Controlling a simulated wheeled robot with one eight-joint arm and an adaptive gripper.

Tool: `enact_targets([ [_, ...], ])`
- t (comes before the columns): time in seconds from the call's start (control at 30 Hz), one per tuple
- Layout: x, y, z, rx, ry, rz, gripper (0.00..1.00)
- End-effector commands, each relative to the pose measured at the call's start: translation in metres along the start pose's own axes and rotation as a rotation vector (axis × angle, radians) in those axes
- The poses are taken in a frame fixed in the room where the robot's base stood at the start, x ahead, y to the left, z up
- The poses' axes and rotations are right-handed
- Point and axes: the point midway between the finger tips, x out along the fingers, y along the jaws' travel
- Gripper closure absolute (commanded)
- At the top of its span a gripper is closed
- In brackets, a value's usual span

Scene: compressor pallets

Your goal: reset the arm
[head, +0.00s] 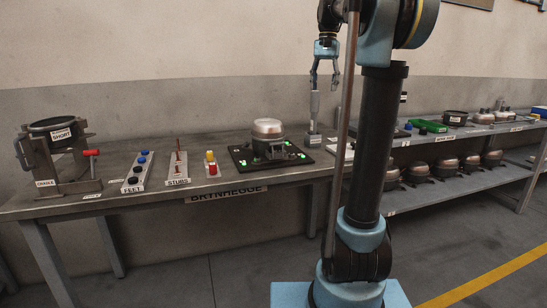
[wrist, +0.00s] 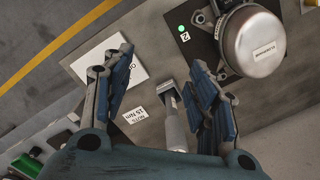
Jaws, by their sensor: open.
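My gripper (head: 324,84) hangs from my raised arm above the right end of the near workbench (head: 222,180). Its fingers are spread apart, pointing down. In the wrist view, both blue-padded fingers of my gripper (wrist: 160,72) show wide apart with nothing clamped between them. A grey upright tool (head: 314,104) stands on the bench just below my gripper. In the wrist view the tool (wrist: 173,125) shows between the fingers, nearer the right one; contact is not visible.
A compressor (head: 268,130) sits on a black plate (head: 302,158) with green lights, left of the tool. A white labelled card (wrist: 109,60) lies beside the tool. Further left are small-part strips and a cradle (head: 60,170). A shelf (head: 460,180) of compressors stands right.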

Motion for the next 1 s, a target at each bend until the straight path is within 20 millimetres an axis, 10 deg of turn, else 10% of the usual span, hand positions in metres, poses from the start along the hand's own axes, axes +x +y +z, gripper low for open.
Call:
enact_targets([
  [0.37,0.062,0.030,0.061,-0.092,0.054,-0.011,0.47],
  [1.0,0.259,0.100,0.194,-0.310,0.180,-0.020,0.47],
])
